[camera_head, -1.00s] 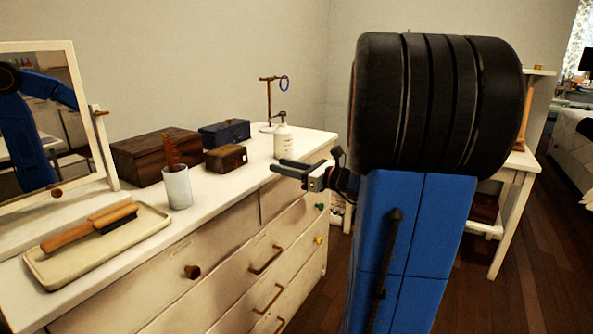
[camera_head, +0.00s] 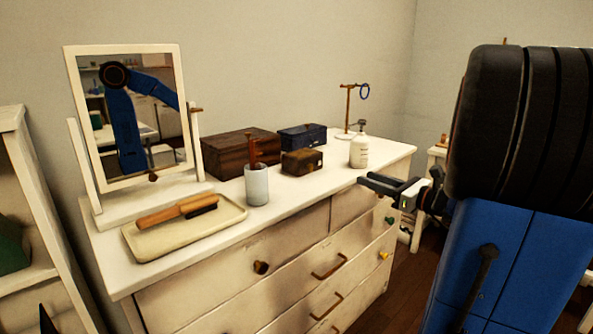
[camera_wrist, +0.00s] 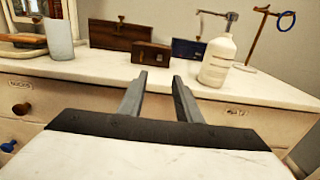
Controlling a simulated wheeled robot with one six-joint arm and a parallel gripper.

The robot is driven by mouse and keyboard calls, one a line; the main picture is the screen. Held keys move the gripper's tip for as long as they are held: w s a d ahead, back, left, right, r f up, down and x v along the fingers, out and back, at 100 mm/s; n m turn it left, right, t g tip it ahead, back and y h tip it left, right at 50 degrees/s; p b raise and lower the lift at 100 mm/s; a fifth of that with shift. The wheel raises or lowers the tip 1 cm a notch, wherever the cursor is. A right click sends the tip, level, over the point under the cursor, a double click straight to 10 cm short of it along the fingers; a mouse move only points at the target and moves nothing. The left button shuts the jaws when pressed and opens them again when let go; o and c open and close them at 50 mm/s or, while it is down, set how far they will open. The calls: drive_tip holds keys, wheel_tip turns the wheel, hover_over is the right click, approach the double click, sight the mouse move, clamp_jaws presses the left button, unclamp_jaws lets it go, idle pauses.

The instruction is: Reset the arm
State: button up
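My gripper (camera_head: 362,183) is at the front edge of the white dresser (camera_head: 300,217), near its right end. In the wrist view its two fingers (camera_wrist: 158,85) are apart with nothing between them, so it is open and empty. My blue and black arm fills the right side of the head view and hides what is behind it. A white pump bottle (camera_head: 359,150) stands on the dresser just beyond the gripper; in the wrist view it is right of the fingers (camera_wrist: 217,62).
On the dresser are a mirror (camera_head: 127,115), a tray (camera_head: 150,246) with a wooden-handled brush, a cup (camera_head: 257,186), a large wooden box (camera_head: 235,152), a small brown box (camera_head: 302,161), a blue box (camera_head: 302,136) and a stand with a blue ring (camera_head: 348,108). A shelf (camera_head: 30,270) stands at left.

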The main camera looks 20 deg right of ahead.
drive_tip(key=s+a+f+n+g+y, duration=0.1)
drive_tip(key=s+a+f+n+g, duration=0.25)
drive_tip(key=a, duration=0.35)
drive_tip(key=s+a+f+n+g+y, duration=0.1)
drive_tip(key=s+a+f+n+g, duration=0.15)
drive_tip(key=a+n, duration=0.4)
drive_tip(key=s+a+f+n+g+y, duration=0.1)
drive_tip(key=s+a+f+n+g, duration=0.15)
drive_tip(key=a, duration=0.65)
drive_tip(key=s+a+f+n+g+h, duration=0.3)
drive_tip(key=s+a+f+n+g, duration=0.1)
drive_tip(key=s+n, duration=0.35)
drive_tip(key=s+d+f+n+h, duration=0.1)
drive_tip(key=s+d+n+h, duration=0.2)
drive_tip(key=n, duration=0.9)
drive_tip(key=s+h, duration=0.3)
drive_tip(key=s, duration=0.1)
drive_tip(key=shift+d, duration=0.35)
